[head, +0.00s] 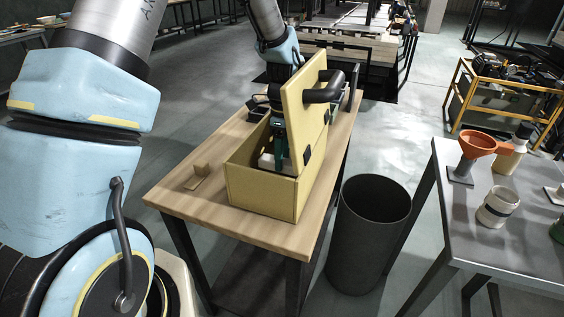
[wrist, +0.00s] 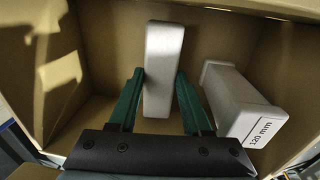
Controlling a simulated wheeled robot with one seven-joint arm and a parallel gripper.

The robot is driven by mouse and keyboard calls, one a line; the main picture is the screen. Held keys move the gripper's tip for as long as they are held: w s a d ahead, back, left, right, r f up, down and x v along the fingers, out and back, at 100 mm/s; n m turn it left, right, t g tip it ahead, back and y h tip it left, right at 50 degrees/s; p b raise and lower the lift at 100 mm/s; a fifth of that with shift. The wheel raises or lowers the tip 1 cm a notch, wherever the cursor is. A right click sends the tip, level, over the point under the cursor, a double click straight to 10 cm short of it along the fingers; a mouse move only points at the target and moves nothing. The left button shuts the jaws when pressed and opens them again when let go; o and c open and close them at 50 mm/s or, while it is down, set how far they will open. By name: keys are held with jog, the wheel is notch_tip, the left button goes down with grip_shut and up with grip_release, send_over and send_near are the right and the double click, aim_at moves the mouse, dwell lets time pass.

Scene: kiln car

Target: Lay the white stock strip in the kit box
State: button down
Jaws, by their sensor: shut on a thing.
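The kit box (head: 262,192) is a tan open box on the wooden table, with its lid (head: 306,105) standing up at the right. My gripper (head: 280,150) reaches down into it. In the wrist view my gripper (wrist: 160,100) has its green fingers on both sides of a plain white strip (wrist: 163,60), shut on it inside the box walls (wrist: 110,40). A second white block (wrist: 240,105), marked "120 mm", lies in the box to the right, apart from the held strip. The strip's lower end and its contact with the floor are unclear.
A dark bin (head: 370,235) stands to the right. A grey table (head: 500,240) holds an orange funnel (head: 478,145) and a white cup (head: 497,207).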

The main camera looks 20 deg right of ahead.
jog(key=shift+s+a+r+t, duration=0.1)
jog(key=shift+r+t, duration=0.05)
jog(key=shift+t, duration=0.15)
jog(key=shift+f+h, duration=0.3)
jog(key=shift+f, duration=0.05)
jog(key=shift+f+p, duration=0.3)
jog(key=shift+f, duration=0.85)
jog(key=shift+f, duration=0.2)
jog(key=shift+c, duration=1.7)
grip_release()
jog(key=shift+r, duration=0.1)
notch_tip(320, 180, up, 12)
jog(key=b, duration=0.1)
jog(key=shift+r, duration=0.15)
